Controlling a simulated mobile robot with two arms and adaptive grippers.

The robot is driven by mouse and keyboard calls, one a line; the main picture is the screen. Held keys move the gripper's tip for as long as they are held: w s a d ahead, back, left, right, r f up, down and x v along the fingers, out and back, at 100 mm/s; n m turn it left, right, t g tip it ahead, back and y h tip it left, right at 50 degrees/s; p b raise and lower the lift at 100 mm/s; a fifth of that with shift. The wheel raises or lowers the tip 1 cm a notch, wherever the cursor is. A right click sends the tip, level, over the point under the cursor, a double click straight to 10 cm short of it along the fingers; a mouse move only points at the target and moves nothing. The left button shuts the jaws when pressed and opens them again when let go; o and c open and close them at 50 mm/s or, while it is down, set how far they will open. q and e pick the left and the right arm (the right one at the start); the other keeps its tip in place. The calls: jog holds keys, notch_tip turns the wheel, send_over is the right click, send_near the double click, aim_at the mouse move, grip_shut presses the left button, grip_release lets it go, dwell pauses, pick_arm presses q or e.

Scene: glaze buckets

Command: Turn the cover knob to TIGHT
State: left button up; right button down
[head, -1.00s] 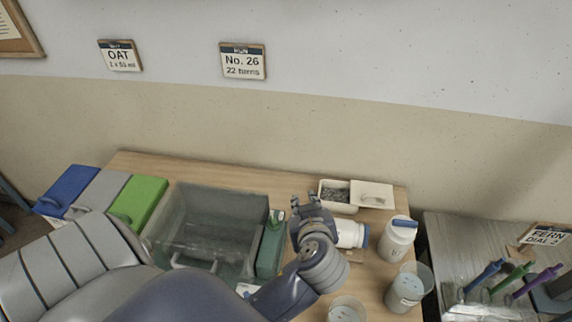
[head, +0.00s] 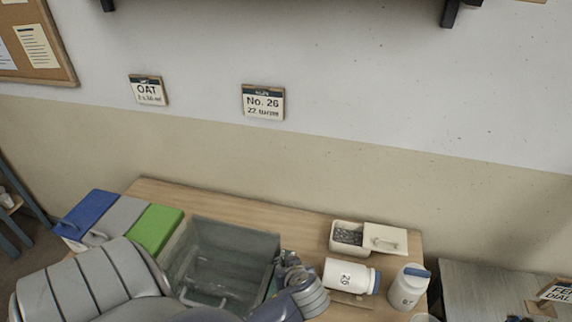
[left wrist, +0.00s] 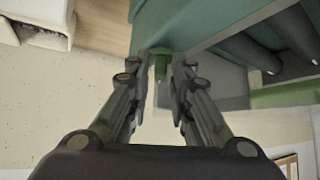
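A small green knob (left wrist: 161,68) sticks out from a green housing (left wrist: 225,22) in the left wrist view. My left gripper (left wrist: 167,60) has its two fingers on either side of this knob, with a gap between them; contact is not clear. In the head view my left gripper (head: 287,259) is at the right side of a grey see-through tank (head: 224,240), where the green housing is mostly hidden behind it. No TIGHT mark is readable. My right gripper is not in view.
A white jar marked 26 (head: 345,278) lies on its side right of my left gripper. A small open tray (head: 335,245) sits behind, and blue, grey and green boxes (head: 158,226) stand left of the tank.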

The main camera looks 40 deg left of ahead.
pick_arm(q)
jog(key=shift+w+a+f, duration=0.2)
jog(key=shift+a+f, duration=0.1)
jog(key=shift+f, duration=0.05)
grip_shut()
jog(key=shift+s, duration=0.1)
jog(key=m, duration=0.1)
jog(key=m+t+h, duration=0.1)
jog(key=shift+s+a+m+t, duration=0.2)
jog(key=shift+s+m+t, duration=0.1)
jog(key=shift+m, duration=0.1)
jog(key=shift+a+m+t+h, duration=0.1)
jog(key=shift+m+t+h, duration=0.4)
jog(key=shift+m+h, duration=0.3)
